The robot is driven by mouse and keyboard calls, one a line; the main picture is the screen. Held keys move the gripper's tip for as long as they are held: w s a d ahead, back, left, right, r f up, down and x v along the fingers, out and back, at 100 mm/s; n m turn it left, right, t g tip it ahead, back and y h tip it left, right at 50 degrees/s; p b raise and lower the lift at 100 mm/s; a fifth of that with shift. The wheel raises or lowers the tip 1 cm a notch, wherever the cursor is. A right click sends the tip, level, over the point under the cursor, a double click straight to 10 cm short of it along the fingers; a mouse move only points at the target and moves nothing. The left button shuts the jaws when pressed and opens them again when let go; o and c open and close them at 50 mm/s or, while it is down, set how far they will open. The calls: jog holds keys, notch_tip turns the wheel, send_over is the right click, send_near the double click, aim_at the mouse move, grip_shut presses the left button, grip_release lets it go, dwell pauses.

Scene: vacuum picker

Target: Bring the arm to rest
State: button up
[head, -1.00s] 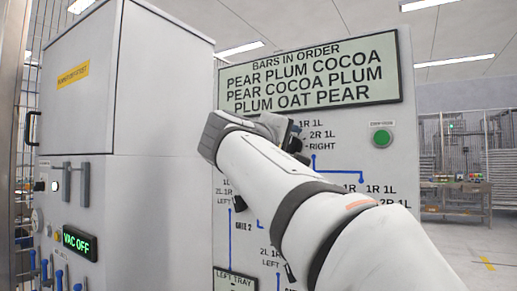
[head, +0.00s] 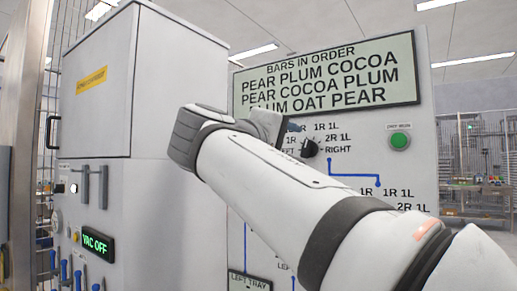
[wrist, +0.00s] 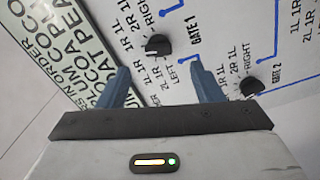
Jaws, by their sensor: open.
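My arm (head: 265,180) reaches up and left across the front of a pale control panel (head: 415,165). In the wrist view my gripper (wrist: 162,66) is open, with two blue fingers apart and nothing between them but the panel behind. In the head view the wrist hides most of the gripper. A black knob (head: 310,147) marked LEFT and RIGHT shows just right of the gripper. The wrist view shows the GATE 1 knob (wrist: 158,45) beyond and between the fingertips, and the GATE 2 knob (wrist: 252,86) to the right. I cannot tell any contact.
A sign (head: 325,75) listing bars is on the panel top; a green button (head: 400,140) is right of it, lower down. A grey cabinet (head: 145,95) with a VAC OFF display (head: 98,246) and levers stands left. Mesh fencing and a bench (head: 478,200) are far right.

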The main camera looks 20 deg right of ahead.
dwell(0.3)
notch_tip(320, 180, down, 16)
jog(key=f+n+g+y+p, duration=0.1)
jog(key=g+y+p, duration=0.3)
jog(key=y+p, duration=0.45)
jog(key=s+a+f+m+g+y+p, duration=0.2)
jog(key=s+a+f+p, duration=0.1)
jog(key=s+f+p, duration=0.2)
jog(key=s+a+f+m+g+y+p, duration=0.2)
jog(key=s+f+p, duration=0.3)
jog(key=s+f, duration=0.3)
notch_tip(320, 180, down, 4)
jog(key=shift+s+a+r+m+y, duration=0.15)
jog(key=shift+s+a+m+y, duration=0.3)
jog(key=shift+a+y, duration=0.3)
jog(key=shift+d, duration=0.1)
jog(key=shift+c, duration=0.4)
